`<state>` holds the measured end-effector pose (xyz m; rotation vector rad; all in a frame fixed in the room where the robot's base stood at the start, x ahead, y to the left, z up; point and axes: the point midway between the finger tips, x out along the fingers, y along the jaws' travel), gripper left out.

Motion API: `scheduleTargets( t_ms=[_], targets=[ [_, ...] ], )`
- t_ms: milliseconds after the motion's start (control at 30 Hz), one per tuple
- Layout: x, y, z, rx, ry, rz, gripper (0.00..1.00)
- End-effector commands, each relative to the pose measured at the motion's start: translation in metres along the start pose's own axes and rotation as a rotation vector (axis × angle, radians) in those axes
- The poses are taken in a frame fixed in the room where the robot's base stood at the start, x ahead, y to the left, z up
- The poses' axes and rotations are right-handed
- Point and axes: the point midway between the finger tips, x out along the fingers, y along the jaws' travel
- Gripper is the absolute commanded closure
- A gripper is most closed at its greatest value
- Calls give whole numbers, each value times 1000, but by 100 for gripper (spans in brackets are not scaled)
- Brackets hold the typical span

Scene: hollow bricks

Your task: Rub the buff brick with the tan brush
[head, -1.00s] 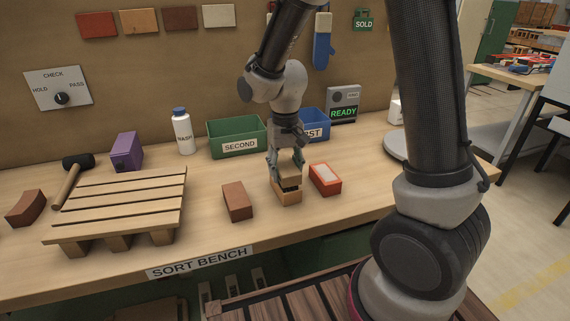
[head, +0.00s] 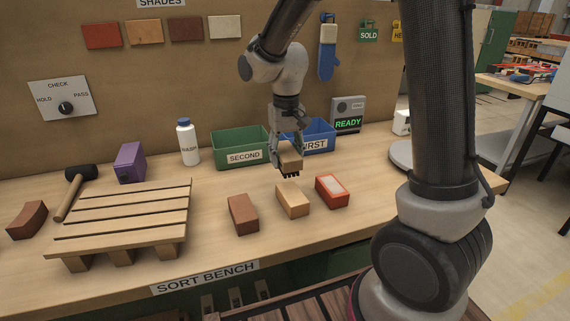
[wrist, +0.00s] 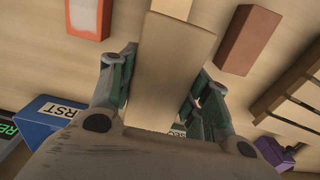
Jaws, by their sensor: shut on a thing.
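The tan brush (head: 290,158), a tan block with dark bristles underneath, is held in my gripper (head: 287,148) above the bench. My gripper is shut on it; in the wrist view the brush's tan body (wrist: 172,65) fills the space between the fingers. The buff brick (head: 292,201) lies flat on the bench, below and a little nearer than the brush. The bristles are clear of the brick. In the wrist view only a piece of the buff brick (wrist: 171,8) shows past the brush's end.
A brown-red brick (head: 242,214) lies left of the buff brick; a red block with a pale top (head: 332,191) lies right. Behind stand the green SECOND bin (head: 238,143) and blue FIRST bin (head: 322,137). A slatted pallet (head: 120,221) is at left.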

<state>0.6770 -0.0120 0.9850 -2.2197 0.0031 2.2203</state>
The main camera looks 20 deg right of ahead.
Motion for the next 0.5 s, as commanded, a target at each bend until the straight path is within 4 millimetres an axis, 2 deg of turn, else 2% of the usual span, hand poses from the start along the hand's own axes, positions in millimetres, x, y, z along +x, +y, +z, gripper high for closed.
scheduleTargets(
  t_ms=[233,500],
  targets=[
    [-22,4,-3,2,2,-1,78],
    [-28,5,-3,1,0,0,78]
  ],
)
